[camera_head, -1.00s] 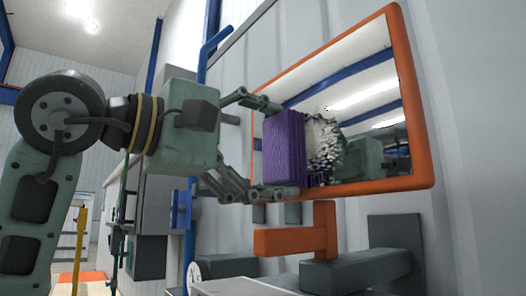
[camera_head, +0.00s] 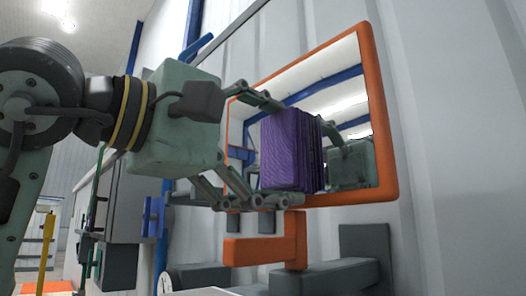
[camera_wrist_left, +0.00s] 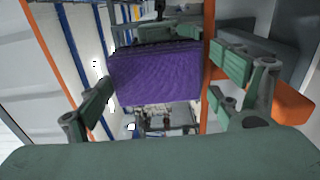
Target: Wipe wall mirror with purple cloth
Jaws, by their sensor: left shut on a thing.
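The wall mirror (camera_head: 345,98) has an orange frame and hangs on the pale panelled wall. My left gripper (camera_head: 283,152) is in front of it, with one finger above and one below the purple cloth (camera_head: 288,152). The gripper is shut on the cloth, a thick, ribbed block, and holds it upright at the glass; exact contact is hard to tell. In the left wrist view the cloth (camera_wrist_left: 155,75) lies between the fingers (camera_wrist_left: 165,85). The mirror reflects my arm. The glass behind the cloth is hidden. My right gripper is not in view.
An orange bracket (camera_head: 265,245) and a dark grey block (camera_head: 362,255) are below the mirror. A grey cabinet (camera_head: 130,200) with a blue part stands behind the arm at left. The wall right of the mirror is bare.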

